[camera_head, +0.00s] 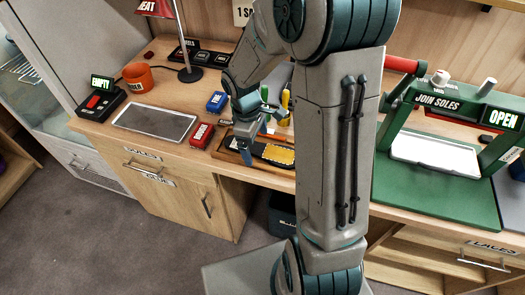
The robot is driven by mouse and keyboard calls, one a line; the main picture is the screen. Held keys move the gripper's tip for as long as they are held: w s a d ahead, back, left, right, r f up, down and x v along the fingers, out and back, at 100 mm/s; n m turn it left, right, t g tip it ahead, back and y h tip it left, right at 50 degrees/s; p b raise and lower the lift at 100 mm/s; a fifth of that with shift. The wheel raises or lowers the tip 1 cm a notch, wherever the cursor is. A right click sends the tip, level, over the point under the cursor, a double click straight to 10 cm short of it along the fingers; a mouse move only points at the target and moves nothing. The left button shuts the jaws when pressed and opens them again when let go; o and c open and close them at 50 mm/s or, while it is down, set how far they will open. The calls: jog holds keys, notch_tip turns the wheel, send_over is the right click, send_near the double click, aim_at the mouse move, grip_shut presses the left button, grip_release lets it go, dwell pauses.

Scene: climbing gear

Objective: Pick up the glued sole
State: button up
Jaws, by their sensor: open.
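A dark flat piece with a bright yellow top (278,155) lies in a shallow wooden tray on the workbench; it looks like the glued sole, though it is too small to be sure. My gripper (262,137) is open over the left part of this tray, a little left of the yellow piece. I see nothing between its fingers. My upright arm link hides the tray's right end and the bench behind it.
A green press (435,193) marked JOIN SOLES stands at right, showing OPEN. At left are a grey plate (155,122), an orange mug (138,77), a lamp (190,74) and an EMPTY sign (102,82). A red box (202,136) and blue box (216,102) stand near my gripper.

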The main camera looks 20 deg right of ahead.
aim_at(256, 148)
jog(key=c, duration=1.9)
jog(key=shift+r+p, duration=2.15)
jog(key=shift+r, duration=0.4)
